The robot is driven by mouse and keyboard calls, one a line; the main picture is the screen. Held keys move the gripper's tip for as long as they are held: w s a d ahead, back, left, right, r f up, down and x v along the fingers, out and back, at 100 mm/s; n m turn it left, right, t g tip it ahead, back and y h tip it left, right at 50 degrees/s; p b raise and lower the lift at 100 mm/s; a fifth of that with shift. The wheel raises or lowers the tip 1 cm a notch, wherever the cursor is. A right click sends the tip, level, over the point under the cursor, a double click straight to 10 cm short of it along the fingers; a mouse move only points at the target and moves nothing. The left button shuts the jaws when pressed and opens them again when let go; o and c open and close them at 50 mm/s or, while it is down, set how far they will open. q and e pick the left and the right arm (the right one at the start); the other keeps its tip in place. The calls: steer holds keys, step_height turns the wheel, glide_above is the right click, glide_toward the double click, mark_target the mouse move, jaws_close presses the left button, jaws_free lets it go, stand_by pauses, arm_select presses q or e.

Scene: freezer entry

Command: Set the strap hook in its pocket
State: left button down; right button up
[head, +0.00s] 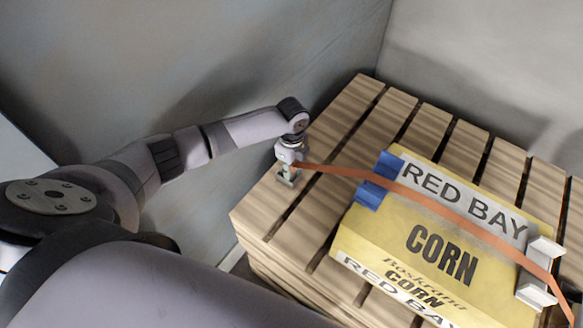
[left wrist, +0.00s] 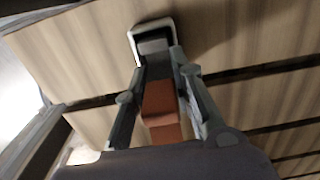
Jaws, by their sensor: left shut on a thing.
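The orange strap (head: 345,172) runs from my left gripper (head: 288,168) across the top of the yellow corn carton (head: 400,236). In the left wrist view my left gripper (left wrist: 160,82) is shut on the strap's end, whose orange part (left wrist: 160,112) shows between the fingers. A grey piece, apparently the hook (left wrist: 156,66), lies ahead of it at the fingertips. The pale-rimmed pocket (left wrist: 138,40) is on the wooden pallet just beyond the tips; it also shows below the gripper in the head view (head: 286,181). I cannot tell whether the hook is inside it. My right gripper is not in view.
The carton stands on the slatted pallet (head: 345,100). Blue corner pieces (head: 369,194) sit at its left edge, and a white corner piece (head: 534,290) at its right, under the strap. Grey walls (head: 240,50) stand close behind and left. Bare slats lie left of the carton.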

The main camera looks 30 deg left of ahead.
arm_select(q)
steer(key=shift+f, duration=0.25)
steer(key=c, duration=1.3)
jaws_free()
steer(key=shift+r, duration=0.1)
step_height(320, 180, up, 12)
steer(key=shift+f, duration=0.1)
